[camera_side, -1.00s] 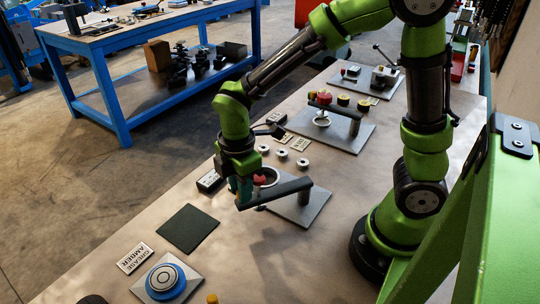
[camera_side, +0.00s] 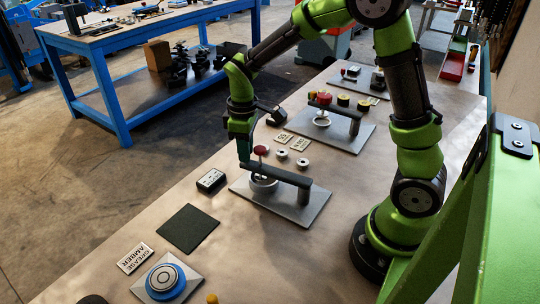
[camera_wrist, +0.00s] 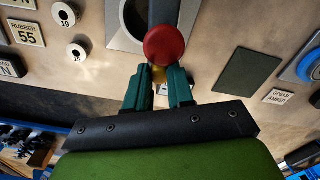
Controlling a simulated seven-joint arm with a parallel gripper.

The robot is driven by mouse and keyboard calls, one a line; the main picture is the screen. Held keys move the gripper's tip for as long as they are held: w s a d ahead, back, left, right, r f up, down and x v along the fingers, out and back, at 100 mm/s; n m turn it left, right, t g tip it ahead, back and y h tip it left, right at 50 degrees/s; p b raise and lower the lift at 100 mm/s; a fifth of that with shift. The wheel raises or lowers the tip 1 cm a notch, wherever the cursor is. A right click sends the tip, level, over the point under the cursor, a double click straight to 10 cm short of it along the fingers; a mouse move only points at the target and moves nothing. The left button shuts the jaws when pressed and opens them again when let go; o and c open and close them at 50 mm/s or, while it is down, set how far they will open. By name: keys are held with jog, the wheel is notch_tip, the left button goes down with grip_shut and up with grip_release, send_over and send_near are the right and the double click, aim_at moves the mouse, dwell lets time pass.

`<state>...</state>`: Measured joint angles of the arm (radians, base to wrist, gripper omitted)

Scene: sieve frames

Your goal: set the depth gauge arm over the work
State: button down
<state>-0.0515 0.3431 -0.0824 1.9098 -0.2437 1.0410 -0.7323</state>
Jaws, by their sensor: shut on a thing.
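The depth gauge has a grey base plate (camera_side: 315,210), a post (camera_side: 304,194) and a dark swinging arm (camera_side: 285,175) with a red knob (camera_side: 261,150) near its free end. In the side view the arm passes above a pale ring-shaped work piece (camera_side: 263,185) on the plate and hides part of it. My gripper (camera_side: 245,160) is at the arm's free end, shut on it. In the wrist view the green fingers (camera_wrist: 160,90) straddle a yellowish part just below the red knob (camera_wrist: 165,44), and the ring (camera_wrist: 136,18) shows partly beside the arm.
A small dark box (camera_side: 211,180) and a dark green mat (camera_side: 188,228) lie left of the gauge. White rings (camera_side: 281,154) and label cards (camera_side: 284,138) lie behind it. A second gauge stand (camera_side: 345,125) stands further back. A blue round piece (camera_side: 167,281) is at the front.

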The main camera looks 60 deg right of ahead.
jog(key=shift+w+d+r+m, duration=0.1)
jog(key=shift+d+m, duration=0.6)
jog(key=shift+d, duration=0.3)
jog(key=c, duration=1)
grip_release()
notch_tip(320, 180, up, 17)
jog(key=shift+f, duration=0.1)
